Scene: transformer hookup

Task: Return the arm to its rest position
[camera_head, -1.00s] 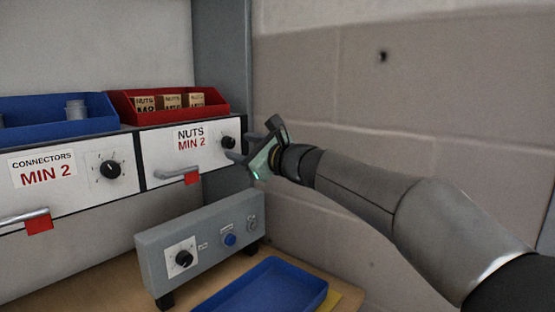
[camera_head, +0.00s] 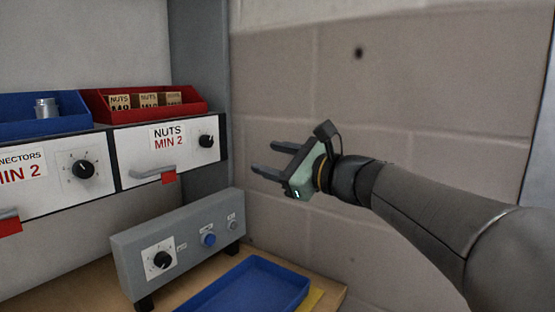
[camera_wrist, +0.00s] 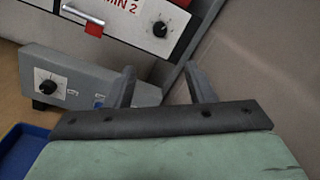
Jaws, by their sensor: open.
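My gripper (camera_head: 272,159) is open and empty in the head view, in the air in front of the brick wall. It stands to the right of the NUTS drawer (camera_head: 140,163), apart from it, with its fingers pointing left. In the wrist view, the two fingers (camera_wrist: 158,82) are spread with nothing between them. The NUTS drawer front also shows beyond them in the wrist view (camera_wrist: 130,22). My arm reaches in from the lower right.
A CONNECTORS drawer (camera_head: 50,158) is at left. A blue bin (camera_head: 70,123) and red bin (camera_head: 150,116) sit on top. A grey control box (camera_head: 190,230) and blue tray (camera_head: 262,285) are on the wooden bench. The brick wall (camera_head: 440,85) is behind my arm.

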